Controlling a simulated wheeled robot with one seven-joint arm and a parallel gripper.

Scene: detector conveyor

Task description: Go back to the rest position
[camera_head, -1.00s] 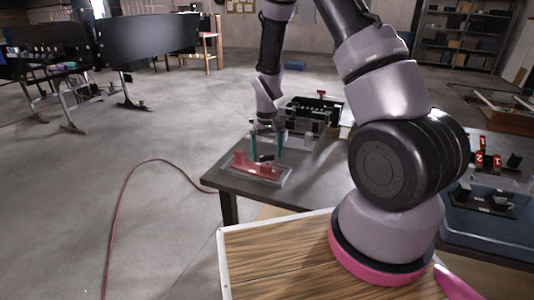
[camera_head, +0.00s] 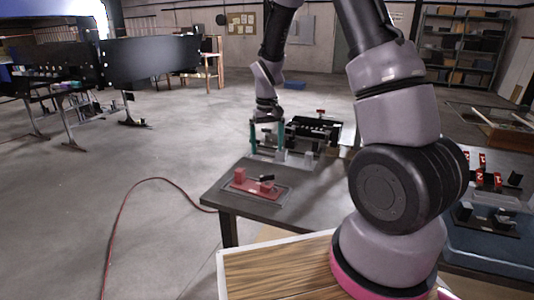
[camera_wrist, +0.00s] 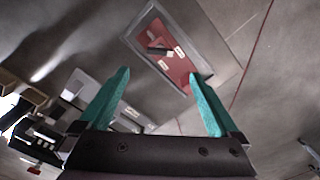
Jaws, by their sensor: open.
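My gripper (camera_head: 267,138) is open, with two teal fingers and nothing between them. It is raised above the dark table (camera_head: 232,203), behind and above a red block fixture (camera_head: 252,186) that lies in a shallow grey tray (camera_head: 285,194). In the wrist view my gripper (camera_wrist: 158,105) spreads its fingers, and the red fixture (camera_wrist: 172,62) shows beyond them with a black part (camera_wrist: 160,49) and white labels on it. The black part (camera_head: 266,178) also shows on the fixture in the head view.
A black and grey apparatus (camera_head: 314,131) stands at the table's back. A red cable (camera_head: 125,200) lies on the floor at left. Dark panelled benches (camera_head: 150,62) stand far left, with open floor between.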

